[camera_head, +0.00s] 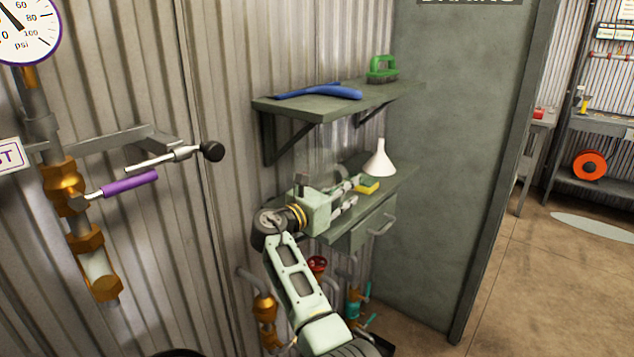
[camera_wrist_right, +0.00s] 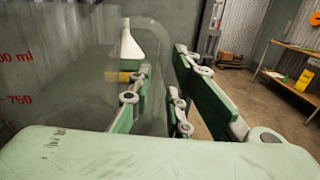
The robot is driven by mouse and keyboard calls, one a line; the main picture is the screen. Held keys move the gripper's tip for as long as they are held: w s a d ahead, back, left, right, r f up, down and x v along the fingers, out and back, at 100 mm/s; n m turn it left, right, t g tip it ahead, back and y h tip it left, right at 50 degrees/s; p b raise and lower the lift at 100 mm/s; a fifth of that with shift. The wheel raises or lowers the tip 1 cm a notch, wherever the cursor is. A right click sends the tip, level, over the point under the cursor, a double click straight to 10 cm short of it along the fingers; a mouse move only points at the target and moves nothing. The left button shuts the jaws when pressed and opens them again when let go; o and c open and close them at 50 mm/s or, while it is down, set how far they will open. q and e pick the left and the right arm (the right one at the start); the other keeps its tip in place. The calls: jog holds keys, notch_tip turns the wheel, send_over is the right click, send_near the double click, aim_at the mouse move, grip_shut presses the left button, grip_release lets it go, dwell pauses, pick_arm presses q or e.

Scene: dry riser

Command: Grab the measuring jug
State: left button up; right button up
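The measuring jug (camera_wrist_right: 60,75) is clear, with red volume marks, and fills the left of the right wrist view, very close to the camera. A pale curved edge, perhaps its handle, shows near the fingers. My left gripper is not in view.
A white funnel (camera_head: 380,159) and a yellow sponge (camera_head: 367,187) stand on the lower shelf, just beyond the fingers. The upper shelf (camera_head: 322,107) holds a blue tool (camera_head: 325,92) and a green brush (camera_head: 382,68). Pipes with a purple lever (camera_head: 130,185) are at left.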

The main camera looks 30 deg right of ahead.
grip_shut()
dwell(0.3)
jog(key=shift+r, duration=0.15)
dwell(0.3)
